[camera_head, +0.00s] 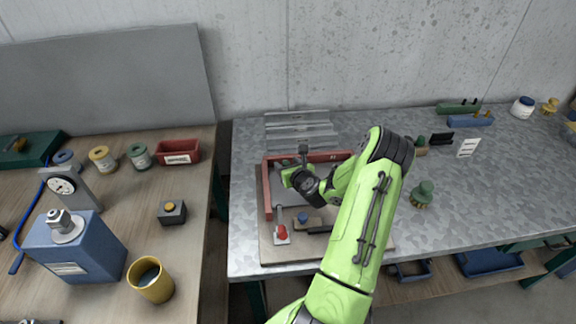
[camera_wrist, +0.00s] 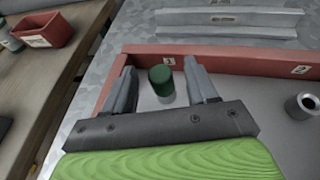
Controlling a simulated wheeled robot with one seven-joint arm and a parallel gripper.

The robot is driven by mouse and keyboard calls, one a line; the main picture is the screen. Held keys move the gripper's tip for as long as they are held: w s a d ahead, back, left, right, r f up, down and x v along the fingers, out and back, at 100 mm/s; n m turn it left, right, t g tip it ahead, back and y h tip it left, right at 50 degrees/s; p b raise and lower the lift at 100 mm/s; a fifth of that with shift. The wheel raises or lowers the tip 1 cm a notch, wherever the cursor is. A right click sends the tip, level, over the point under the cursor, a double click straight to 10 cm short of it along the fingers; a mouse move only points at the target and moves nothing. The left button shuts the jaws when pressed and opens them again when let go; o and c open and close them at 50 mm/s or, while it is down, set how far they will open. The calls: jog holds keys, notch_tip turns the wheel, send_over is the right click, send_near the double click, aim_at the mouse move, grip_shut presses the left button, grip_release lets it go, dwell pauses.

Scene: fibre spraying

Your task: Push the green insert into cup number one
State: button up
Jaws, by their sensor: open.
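The green insert (camera_wrist: 160,74) stands upright in the wrist view, with a grey metal cup (camera_wrist: 166,98) showing just below it. A small number plate (camera_wrist: 168,60) is on the red wall behind; its digit is hard to read. My gripper (camera_wrist: 159,68) is open, with one finger on each side of the insert; contact cannot be told. How deep the insert sits in the cup is hidden. Another grey cup (camera_wrist: 302,106) is empty at the right, near a plate marked 2 (camera_wrist: 299,70). In the head view my arm hides the insert.
A red frame (camera_head: 267,190) borders the fixture board (camera_head: 265,245), with a red-knobbed lever (camera_head: 281,231) and a blue knob (camera_head: 302,217). Ribbed metal strips (camera_head: 300,130) lie behind it. Green brushes (camera_head: 423,193) stand at the right. The metal table's front right is clear.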

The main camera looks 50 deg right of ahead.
jog(key=p+v, duration=0.2)
jog(key=v, duration=1.3)
jog(key=shift+s+r, duration=0.3)
jog(key=shift+r, duration=0.05)
jog(key=shift+a, duration=0.1)
